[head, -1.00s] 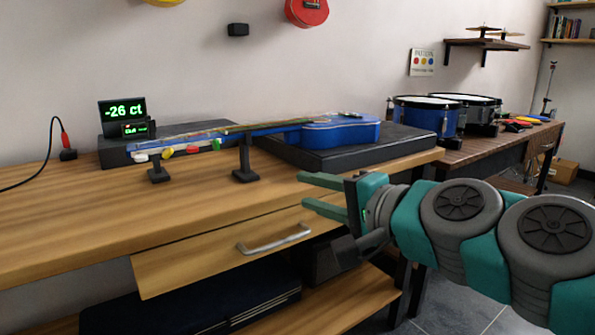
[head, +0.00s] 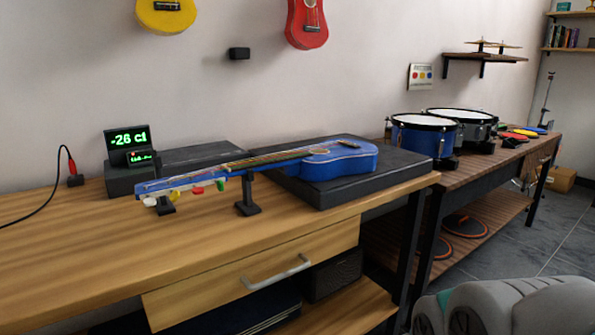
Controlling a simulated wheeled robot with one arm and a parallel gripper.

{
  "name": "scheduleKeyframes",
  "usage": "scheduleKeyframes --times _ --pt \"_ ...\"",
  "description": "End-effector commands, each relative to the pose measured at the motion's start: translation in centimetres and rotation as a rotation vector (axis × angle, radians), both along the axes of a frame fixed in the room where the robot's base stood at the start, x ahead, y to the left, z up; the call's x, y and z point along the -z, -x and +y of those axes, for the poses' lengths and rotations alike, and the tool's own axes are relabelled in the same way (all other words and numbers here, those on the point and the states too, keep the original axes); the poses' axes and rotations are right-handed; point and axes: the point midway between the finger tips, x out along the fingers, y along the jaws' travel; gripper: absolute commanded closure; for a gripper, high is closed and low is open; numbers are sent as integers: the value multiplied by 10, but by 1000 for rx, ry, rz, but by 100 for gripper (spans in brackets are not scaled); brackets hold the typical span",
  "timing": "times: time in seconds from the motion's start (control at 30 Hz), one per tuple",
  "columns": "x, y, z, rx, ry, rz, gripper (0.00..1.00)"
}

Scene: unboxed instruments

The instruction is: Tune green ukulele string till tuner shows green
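The blue ukulele (head: 338,160) lies on its back, its body on a dark padded block and its neck on black stands, the headstock pointing left. At the headstock are coloured tuning pegs: a green peg (head: 221,186), a red peg (head: 198,190), a yellow peg (head: 174,196) and a white peg (head: 150,201). The strings run along the neck, too thin to tell apart fully. The tuner display (head: 126,138) behind the headstock reads about -26 ct in green digits; a smaller screen below it is too small to read. My gripper is out of view; only part of my arm shows at lower right.
The wooden bench (head: 90,250) is clear in front of the ukulele. A drawer with a metal handle (head: 277,272) is under its front edge. A red cable plug (head: 73,172) stands at left. Drums (head: 424,138) stand on the right-hand table.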

Motion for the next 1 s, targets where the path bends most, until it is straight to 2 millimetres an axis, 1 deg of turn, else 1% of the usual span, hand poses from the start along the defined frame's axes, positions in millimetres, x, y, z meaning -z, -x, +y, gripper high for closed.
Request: scheduleKeyframes --times 0.23,0.57,1.0 --pt "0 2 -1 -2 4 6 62" --pt "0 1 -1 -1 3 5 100" --pt "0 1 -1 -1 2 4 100"
